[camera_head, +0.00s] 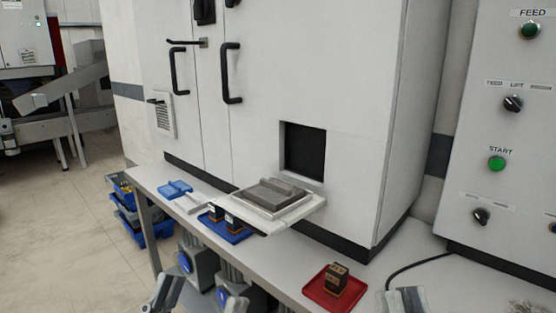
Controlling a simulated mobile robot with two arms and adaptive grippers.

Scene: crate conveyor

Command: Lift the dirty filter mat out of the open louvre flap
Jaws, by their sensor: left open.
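The open louvre flap (302,215) juts out from the white cabinet, below a square dark opening (305,152). The dirty filter mat (268,193) is a grey slab with a raised strip, lying in the light frame on the flap. My left gripper (199,298) is open at the bottom edge, nearer to me than the flap and apart from it. Neither gripper touches the mat.
The long bench (285,277) runs in front of the cabinet (345,75). A blue tray (238,237) with dark blocks sits below the flap. A red tray (318,298) holds a dark block (335,279). A control panel (500,120) stands at right, with a black cable.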

